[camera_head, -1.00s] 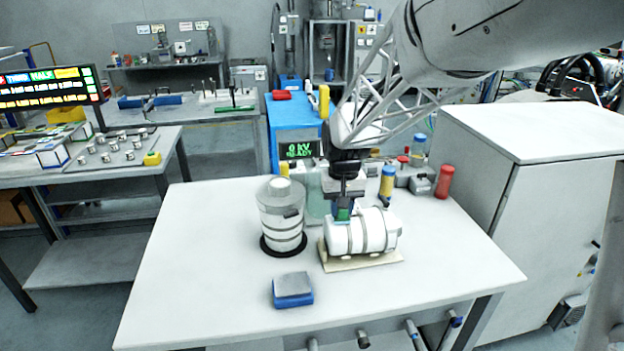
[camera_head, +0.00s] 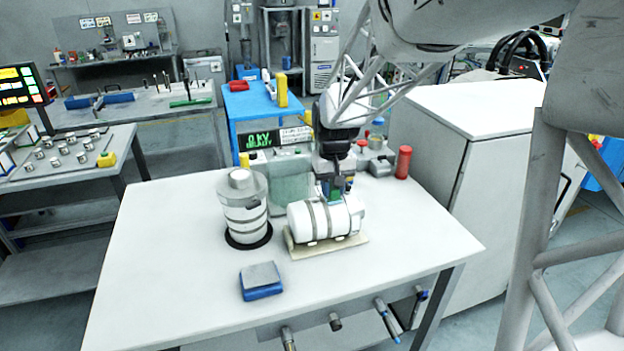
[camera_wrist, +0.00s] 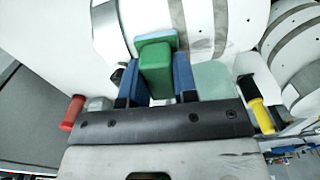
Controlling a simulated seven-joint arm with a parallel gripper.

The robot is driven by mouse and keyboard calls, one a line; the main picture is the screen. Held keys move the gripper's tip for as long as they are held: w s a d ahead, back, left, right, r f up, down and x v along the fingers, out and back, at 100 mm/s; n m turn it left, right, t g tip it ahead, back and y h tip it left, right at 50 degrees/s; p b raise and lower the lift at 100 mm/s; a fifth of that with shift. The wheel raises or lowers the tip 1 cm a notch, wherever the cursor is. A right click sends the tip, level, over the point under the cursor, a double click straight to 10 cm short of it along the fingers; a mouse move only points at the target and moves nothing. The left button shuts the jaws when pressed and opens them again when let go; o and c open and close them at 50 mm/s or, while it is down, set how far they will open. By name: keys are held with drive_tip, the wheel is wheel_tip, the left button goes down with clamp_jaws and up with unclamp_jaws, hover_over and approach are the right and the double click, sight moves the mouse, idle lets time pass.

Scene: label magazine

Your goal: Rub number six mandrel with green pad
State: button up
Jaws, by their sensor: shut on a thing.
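My gripper (camera_head: 334,188) is shut on a green pad (camera_head: 335,197). In the wrist view, the blue fingers of my gripper (camera_wrist: 156,72) clasp the green pad's block (camera_wrist: 156,68) from both sides, and its flat face points at a white banded mandrel. That white mandrel (camera_head: 305,222) lies on its side on a beige cradle (camera_head: 345,245); it also fills the top of the wrist view (camera_wrist: 210,25). The pad is at its upper back side, right of its middle, touching or very near. A second banded mandrel (camera_head: 245,212) stands upright on a black ring to the left. I see no legible number on either.
A blue block with a grey top (camera_head: 262,283) lies on the white table (camera_head: 180,290) in front. A red bottle (camera_head: 403,162), a glass-like panel (camera_head: 290,190) and a green-lettered display (camera_head: 260,140) stand behind the mandrels. The table's front is mostly clear.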

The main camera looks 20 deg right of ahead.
sight(299, 206)
drive_tip(key=shift+a+f, duration=0.15)
drive_tip(key=shift+a, duration=1.95)
drive_tip(key=shift+a+f, duration=0.1)
drive_tip(key=shift+a, duration=2)
drive_tip(key=shift+a+r, duration=0.15)
drive_tip(key=shift+a, duration=0.05)
wheel_tip(299, 206, up, 8)
drive_tip(key=shift+r, duration=0.1)
